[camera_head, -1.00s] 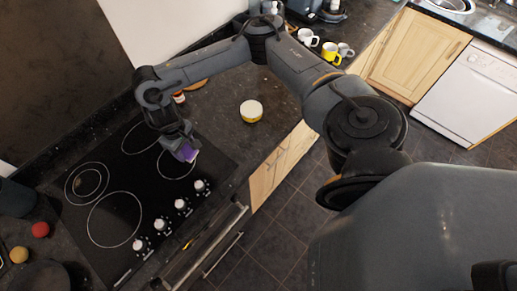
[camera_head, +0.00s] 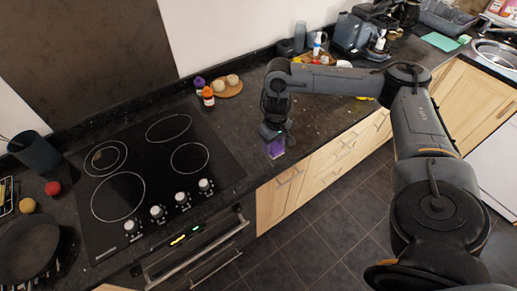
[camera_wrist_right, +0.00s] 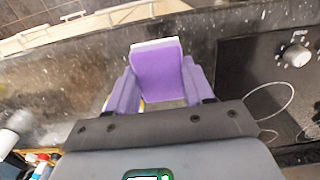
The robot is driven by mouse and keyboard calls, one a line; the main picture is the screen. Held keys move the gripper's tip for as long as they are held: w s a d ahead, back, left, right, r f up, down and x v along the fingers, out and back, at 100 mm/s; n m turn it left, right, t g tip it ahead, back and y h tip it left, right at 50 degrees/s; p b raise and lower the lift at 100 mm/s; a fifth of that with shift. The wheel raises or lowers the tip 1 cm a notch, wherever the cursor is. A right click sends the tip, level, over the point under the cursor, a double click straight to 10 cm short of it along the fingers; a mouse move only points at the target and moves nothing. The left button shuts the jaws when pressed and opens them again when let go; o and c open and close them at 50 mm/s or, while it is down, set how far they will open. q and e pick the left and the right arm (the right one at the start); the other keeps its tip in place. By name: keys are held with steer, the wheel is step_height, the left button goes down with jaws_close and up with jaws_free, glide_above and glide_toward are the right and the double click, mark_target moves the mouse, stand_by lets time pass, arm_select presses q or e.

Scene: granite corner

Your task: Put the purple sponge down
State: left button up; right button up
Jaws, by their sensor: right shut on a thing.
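My right gripper (camera_head: 274,137) is shut on the purple sponge (camera_head: 276,149), over the granite worktop (camera_head: 235,118) just right of the black hob and close to the front edge. In the right wrist view the purple sponge (camera_wrist_right: 157,72), with a pale far edge, sits between the two purple-sided fingers of the right gripper (camera_wrist_right: 160,92). Speckled worktop shows around it. I cannot tell whether the sponge touches the worktop. My left gripper is in neither view.
The hob (camera_head: 150,170) with its front knobs lies to the left. A frying pan (camera_head: 28,248) is far left. Bare worktop lies between hob and gripper.

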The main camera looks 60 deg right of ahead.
steer(key=b, duration=0.2)
glide_above(257, 151)
step_height(257, 151, down, 5)
steer(key=shift+f, duration=0.15)
steer(key=shift+d+f+p, duration=0.1)
steer(key=shift+f+p, duration=0.55)
steer(key=shift+f, duration=1.4)
steer(key=shift+f, duration=0.1)
steer(key=o, duration=0.9)
steer(key=shift+w, duration=0.1)
